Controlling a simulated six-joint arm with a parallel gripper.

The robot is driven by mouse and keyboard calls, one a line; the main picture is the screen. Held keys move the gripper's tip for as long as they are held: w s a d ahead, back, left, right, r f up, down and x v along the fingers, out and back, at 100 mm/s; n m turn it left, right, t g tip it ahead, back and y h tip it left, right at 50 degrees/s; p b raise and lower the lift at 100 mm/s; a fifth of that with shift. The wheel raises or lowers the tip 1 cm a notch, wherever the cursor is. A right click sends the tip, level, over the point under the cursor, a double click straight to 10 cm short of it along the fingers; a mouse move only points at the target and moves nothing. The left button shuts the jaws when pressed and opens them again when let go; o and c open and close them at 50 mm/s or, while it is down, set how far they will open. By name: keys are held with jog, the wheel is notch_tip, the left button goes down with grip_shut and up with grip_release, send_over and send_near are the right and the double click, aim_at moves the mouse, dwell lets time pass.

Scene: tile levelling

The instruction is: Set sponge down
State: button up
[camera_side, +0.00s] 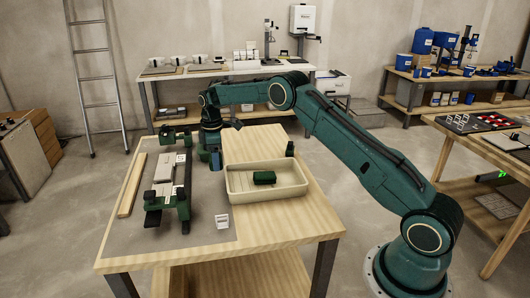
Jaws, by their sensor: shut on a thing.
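My gripper (213,153) points down over the table, between the levelling fixture on the left and the cream tray (239,193) on the right. It is shut on a small dark blue block (216,162), which I take for the sponge. The view is too small to show the jaws' grip on it or whether it touches the table. A dark green block (264,177) lies inside the tray, apart from my gripper.
The fixture (181,203) with pale tiles (164,168) stands at left on a grey mat (130,232), beside a wooden strip (132,185). The front right table is clear.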

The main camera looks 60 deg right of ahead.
aim_at(219, 186)
jog(key=shift+f, duration=4.05)
jog(key=shift+f, duration=0.15)
jog(key=o, duration=1)
notch_tip(219, 186, up, 12)
jog(key=shift+f, duration=0.1)
jog(key=shift+r, duration=0.3)
